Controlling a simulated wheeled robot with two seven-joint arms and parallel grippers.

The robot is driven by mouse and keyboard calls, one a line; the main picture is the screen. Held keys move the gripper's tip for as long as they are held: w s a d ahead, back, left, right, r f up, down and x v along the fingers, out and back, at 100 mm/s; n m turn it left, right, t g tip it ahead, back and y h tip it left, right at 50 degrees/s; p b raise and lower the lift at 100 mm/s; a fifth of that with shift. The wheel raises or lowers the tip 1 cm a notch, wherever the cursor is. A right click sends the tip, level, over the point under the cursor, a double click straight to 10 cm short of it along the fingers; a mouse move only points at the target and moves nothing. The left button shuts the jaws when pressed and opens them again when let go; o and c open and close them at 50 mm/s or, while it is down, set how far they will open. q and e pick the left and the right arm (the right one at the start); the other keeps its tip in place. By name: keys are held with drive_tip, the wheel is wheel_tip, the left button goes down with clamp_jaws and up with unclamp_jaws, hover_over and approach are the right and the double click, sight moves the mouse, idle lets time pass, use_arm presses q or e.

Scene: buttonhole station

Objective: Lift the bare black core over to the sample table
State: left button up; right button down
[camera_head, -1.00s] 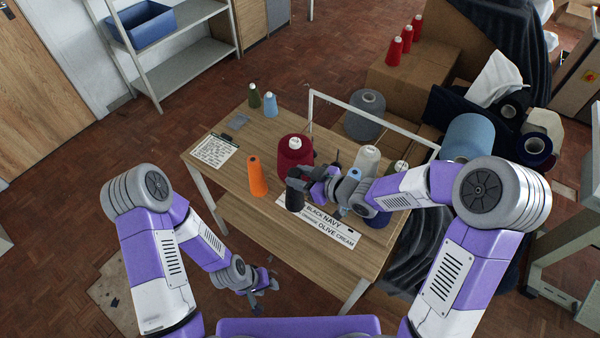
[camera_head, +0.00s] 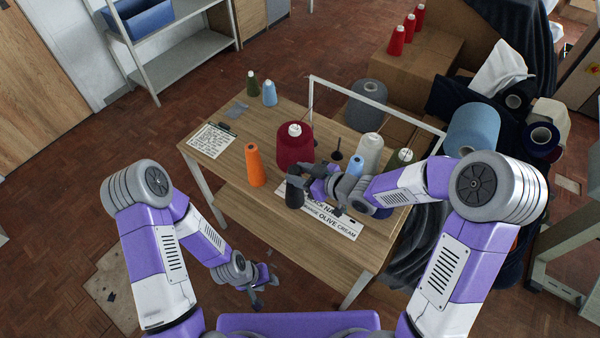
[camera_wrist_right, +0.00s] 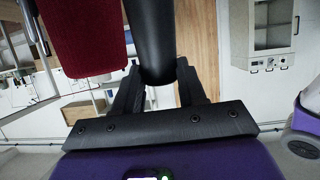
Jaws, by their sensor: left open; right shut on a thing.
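The bare black core (camera_head: 294,195) is in my right gripper (camera_head: 298,175), in front of the crimson cone (camera_head: 294,150). The right wrist view shows the dark core (camera_wrist_right: 154,35) between the two fingers of the right gripper (camera_wrist_right: 160,88), which are shut on it. I cannot tell whether the core's lower end touches the wooden table (camera_head: 240,218). My left gripper (camera_head: 262,297) is open and empty, low in front of the table. I cannot tell which surface is the sample table.
An orange cone (camera_head: 254,165) stands left of the core. A name card (camera_head: 335,224) lies partly under my right gripper. A cream cone (camera_head: 369,154), a thin dark peg (camera_head: 337,151) and a white frame (camera_head: 375,100) are behind. The table's left front is bare.

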drive_tip(key=shift+f, duration=0.25)
drive_tip(key=c, duration=0.6)
unclamp_jaws()
drive_tip(key=shift+o, duration=0.2)
drive_tip(key=shift+d, duration=0.1)
drive_tip(key=p+v, duration=0.2)
drive_tip(key=v, duration=0.5)
drive_tip(key=shift+s+d, duration=0.15)
drive_tip(key=shift+s, duration=0.1)
